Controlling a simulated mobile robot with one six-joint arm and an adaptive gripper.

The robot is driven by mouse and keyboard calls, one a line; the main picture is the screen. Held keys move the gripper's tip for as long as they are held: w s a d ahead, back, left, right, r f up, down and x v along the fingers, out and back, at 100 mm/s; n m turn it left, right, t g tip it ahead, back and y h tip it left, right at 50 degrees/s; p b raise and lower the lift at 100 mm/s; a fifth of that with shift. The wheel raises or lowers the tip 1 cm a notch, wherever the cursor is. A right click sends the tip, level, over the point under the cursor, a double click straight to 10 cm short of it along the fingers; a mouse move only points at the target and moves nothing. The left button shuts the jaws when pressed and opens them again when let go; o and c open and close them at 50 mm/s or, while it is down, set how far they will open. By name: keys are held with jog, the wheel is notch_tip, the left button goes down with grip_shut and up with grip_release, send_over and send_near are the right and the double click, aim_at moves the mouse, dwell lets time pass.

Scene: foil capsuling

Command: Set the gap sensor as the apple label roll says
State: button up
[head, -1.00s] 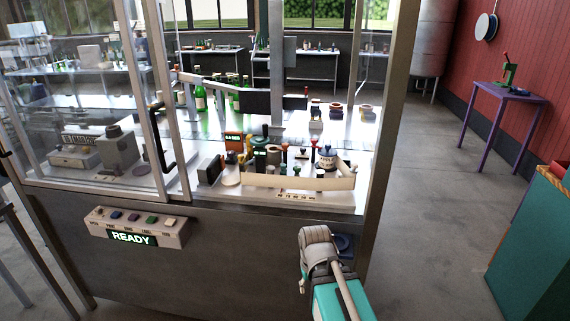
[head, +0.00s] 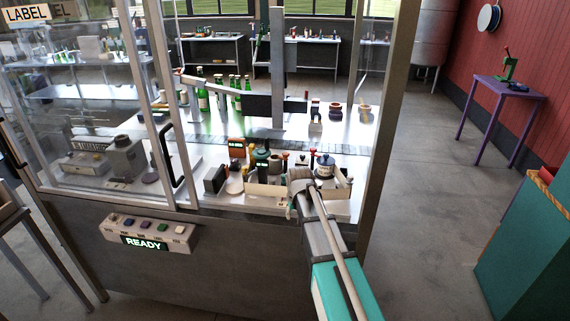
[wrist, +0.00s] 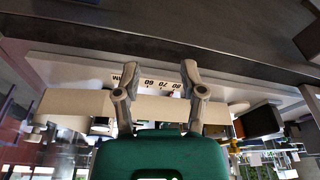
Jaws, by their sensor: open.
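My gripper (head: 300,183) reaches over the front edge of the machine deck. In the wrist view my gripper (wrist: 159,88) is open, with nothing between its fingers. A scale (wrist: 160,83) marked with 60, 70, 80 and MM appears upside down beyond the fingertips, on a pale plate. I cannot make out the gap sensor's slider or pointer. A white roll with a blue top (head: 325,162) stands just behind my gripper. Other small rolls (head: 335,110) sit at the back right of the deck. I cannot tell which roll bears the apple.
A cream guard strip (head: 262,190) runs along the deck front. Coloured knobs and small displays (head: 237,148) crowd behind it. A glass door with a black handle (head: 164,155) is at left. A button box reading READY (head: 147,236) hangs on the front. Green bottles (head: 203,97) stand behind.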

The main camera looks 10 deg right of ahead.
jog(key=t+p, duration=0.2)
jog(key=p, duration=0.9)
send_near(284, 175)
jog(key=v, duration=0.5)
jog(key=shift+s, duration=0.15)
jog(key=shift+f, duration=0.2)
jog(key=b+x, duration=1.3)
jog(key=shift+w+f, duration=0.2)
grip_shut()
